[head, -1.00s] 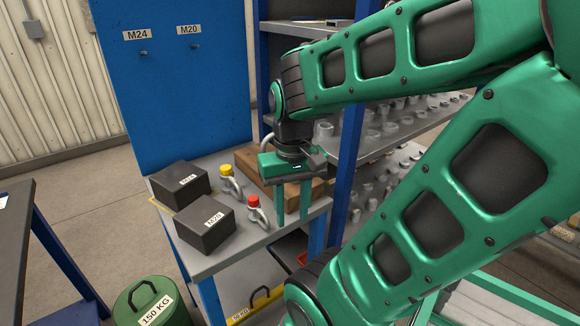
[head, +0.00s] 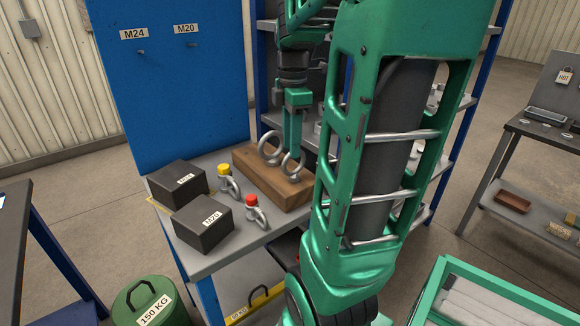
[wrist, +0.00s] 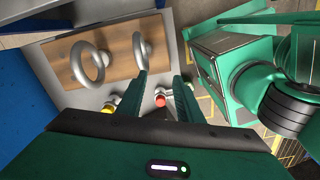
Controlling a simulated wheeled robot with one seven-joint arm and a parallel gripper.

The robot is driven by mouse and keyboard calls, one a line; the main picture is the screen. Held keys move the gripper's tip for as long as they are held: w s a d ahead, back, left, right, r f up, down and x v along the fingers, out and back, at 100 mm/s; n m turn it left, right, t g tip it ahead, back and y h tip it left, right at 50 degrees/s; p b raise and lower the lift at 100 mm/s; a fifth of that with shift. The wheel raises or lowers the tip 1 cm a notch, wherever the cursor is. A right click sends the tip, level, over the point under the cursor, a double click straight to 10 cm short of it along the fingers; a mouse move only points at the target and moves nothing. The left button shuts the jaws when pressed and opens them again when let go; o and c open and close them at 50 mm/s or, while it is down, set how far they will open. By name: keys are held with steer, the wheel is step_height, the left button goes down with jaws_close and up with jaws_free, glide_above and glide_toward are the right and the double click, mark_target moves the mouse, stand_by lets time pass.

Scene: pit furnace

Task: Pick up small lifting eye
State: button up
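Two grey metal lifting eyes stand upright on a wooden block (head: 250,172). The small lifting eye (head: 299,166) is at the right, and the larger one (head: 263,152) is at the left. In the wrist view the small eye (wrist: 137,46) is just beyond the left fingertip, and the large eye (wrist: 78,64) is further left. My gripper (head: 291,147) is close to the small eye, its fingers pointing down. In the wrist view my gripper (wrist: 160,75) has its fingers apart with nothing held between them. I cannot tell whether a finger touches the eye.
Dark boxes labelled M24 (head: 165,190) and M20 (head: 190,236) sit on the bench, beside fittings with yellow (head: 224,170) and red (head: 251,200) caps. A blue panel (head: 170,90) stands behind. A shelf rack (head: 455,150) is at the right.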

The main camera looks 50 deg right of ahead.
steer(key=w+d+n, duration=0.2)
steer(key=d+n, duration=0.1)
steer(key=n, duration=0.1)
glide_above(293, 175)
steer(key=f, duration=0.4)
steer(key=shift+s+a+f, duration=0.3)
steer(key=shift+s, duration=0.05)
steer(key=f, duration=0.4)
steer(key=shift+w+d, duration=0.3)
steer(key=shift+w, duration=0.05)
steer(key=shift+f, duration=0.6)
steer(key=shift+c, duration=0.6)
jaws_close()
